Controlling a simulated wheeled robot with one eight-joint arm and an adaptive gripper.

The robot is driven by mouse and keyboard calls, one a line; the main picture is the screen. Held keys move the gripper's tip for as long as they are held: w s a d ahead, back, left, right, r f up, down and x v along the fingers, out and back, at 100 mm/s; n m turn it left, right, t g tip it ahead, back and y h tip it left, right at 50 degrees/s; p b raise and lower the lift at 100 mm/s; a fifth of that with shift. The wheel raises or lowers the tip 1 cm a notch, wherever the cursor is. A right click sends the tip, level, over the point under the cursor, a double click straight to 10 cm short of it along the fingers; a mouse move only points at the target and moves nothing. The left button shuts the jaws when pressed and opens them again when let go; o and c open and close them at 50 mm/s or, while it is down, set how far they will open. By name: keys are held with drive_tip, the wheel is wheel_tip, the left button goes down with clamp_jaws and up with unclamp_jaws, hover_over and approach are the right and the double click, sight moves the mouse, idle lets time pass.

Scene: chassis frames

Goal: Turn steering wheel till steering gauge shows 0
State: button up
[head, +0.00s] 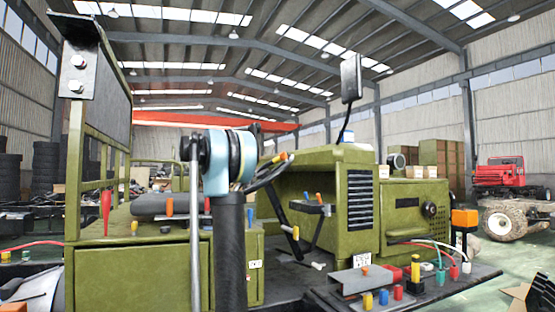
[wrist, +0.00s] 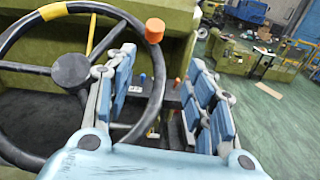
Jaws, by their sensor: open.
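The black steering wheel (wrist: 70,70) fills the left of the wrist view. Its rim carries a yellow band (wrist: 53,11) at the top and an orange knob (wrist: 154,30) at the upper right. My gripper (wrist: 161,60) is open, with one blue-padded finger over the inside of the wheel and the other to the right of the rim. The right part of the rim shows between the fingers; I cannot tell if either touches it. In the head view my arm hides most of the wheel. I cannot make out a readable steering gauge in either view.
The green vehicle (head: 345,200) has a mirror (head: 351,78) on a stalk and a front ledge with several coloured knobs and wires. A windscreen frame (head: 100,90) stands at left. A red truck (head: 500,172) is far right. Green floor (wrist: 262,125) is open at right.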

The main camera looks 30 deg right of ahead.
sight(283, 154)
drive_tip(key=d, duration=0.5)
drive_tip(key=d+r, duration=0.1)
drive_tip(key=d, duration=1.1)
drive_tip(key=shift+s+r, duration=0.15)
clamp_jaws()
